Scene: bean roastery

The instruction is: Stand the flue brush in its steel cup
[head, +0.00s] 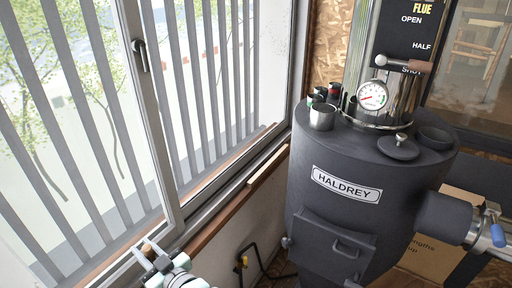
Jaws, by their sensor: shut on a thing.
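The steel cup (322,117) stands upright on the left of the dark roaster's top, and its open mouth looks empty. My gripper (153,257) is at the bottom left, in front of the window frame, well left of the cup and lower in the picture. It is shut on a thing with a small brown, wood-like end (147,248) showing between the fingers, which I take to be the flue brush. The rest of it, bristles included, is hidden or out of frame.
The roaster top also carries small dark canisters (334,91) behind the cup, a pressure gauge (372,96), a knobbed lid (398,147) and a dark round opening (436,136). The window sill (215,222) lies between gripper and roaster.

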